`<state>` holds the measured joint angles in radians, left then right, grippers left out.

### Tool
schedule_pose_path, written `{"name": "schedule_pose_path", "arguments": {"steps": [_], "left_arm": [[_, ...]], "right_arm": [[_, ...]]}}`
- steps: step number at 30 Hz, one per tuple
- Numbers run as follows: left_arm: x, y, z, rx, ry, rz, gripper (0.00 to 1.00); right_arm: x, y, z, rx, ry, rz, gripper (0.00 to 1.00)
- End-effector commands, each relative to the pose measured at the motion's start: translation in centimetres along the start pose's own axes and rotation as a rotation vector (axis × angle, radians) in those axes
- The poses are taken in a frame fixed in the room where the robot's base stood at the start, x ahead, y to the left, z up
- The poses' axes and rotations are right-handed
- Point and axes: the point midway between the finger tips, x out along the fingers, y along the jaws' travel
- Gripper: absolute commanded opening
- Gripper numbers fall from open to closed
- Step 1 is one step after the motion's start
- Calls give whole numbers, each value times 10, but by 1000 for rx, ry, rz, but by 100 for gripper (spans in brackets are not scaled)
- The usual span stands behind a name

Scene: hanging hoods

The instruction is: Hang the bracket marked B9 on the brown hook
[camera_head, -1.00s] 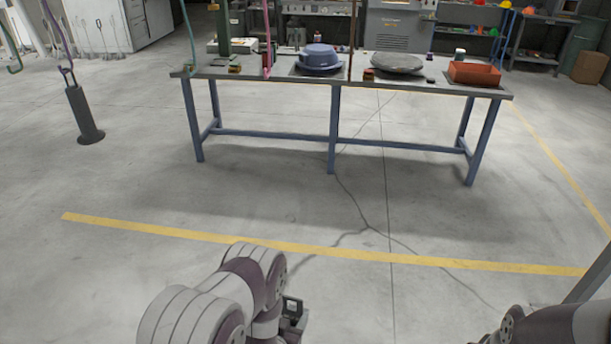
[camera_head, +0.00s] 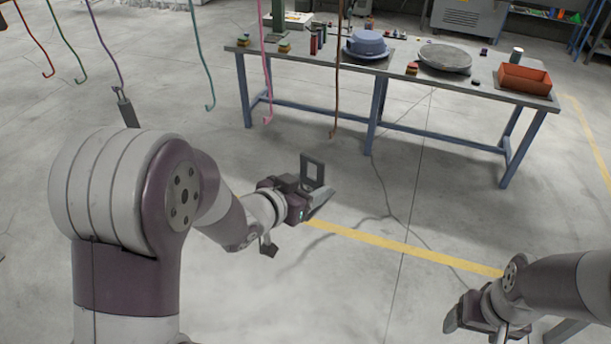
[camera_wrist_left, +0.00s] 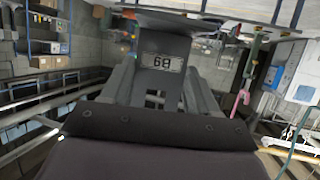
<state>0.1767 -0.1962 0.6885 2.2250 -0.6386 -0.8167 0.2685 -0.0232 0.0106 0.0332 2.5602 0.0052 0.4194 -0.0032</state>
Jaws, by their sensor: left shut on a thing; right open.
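My left gripper (camera_head: 314,203) is shut on a dark grey bracket (camera_head: 312,157) with a square opening, held upright in the air. In the left wrist view the bracket (camera_wrist_left: 165,45) fills the upper middle, between the fingers, and its B9 label reads upside down. The brown hook (camera_head: 335,132) hangs beyond the gripper, a little above and right of the bracket in the head view. The two look apart. My right gripper (camera_head: 463,316) is open and empty at the lower right.
The pink hook (camera_head: 267,119) hangs left of the brown one, then the teal hook (camera_head: 210,106). The purple hook (camera_head: 118,89) carries a dark grey weight (camera_head: 127,112). Green and red hooks are further left. A blue-legged workbench (camera_head: 490,92) stands behind, with a red tray (camera_head: 526,80).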

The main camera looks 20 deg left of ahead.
Motion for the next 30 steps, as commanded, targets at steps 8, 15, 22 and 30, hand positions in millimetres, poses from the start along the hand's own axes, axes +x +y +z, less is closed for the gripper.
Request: {"name": "schedule_pose_path", "arguments": {"steps": [8,15,22,30], "left_arm": [[19,-6,-6,1,4,0,11],[36,-10,-12,1,3,0,11],[52,-16,-18,1,4,0,11],[71,-21,-25,1,5,0,11]], "right_arm": [[4,0,0,0,0,0,75],[6,0,1,0,0,0,75],[6,0,1,0,0,0,75],[6,0,1,0,0,0,75]]}}
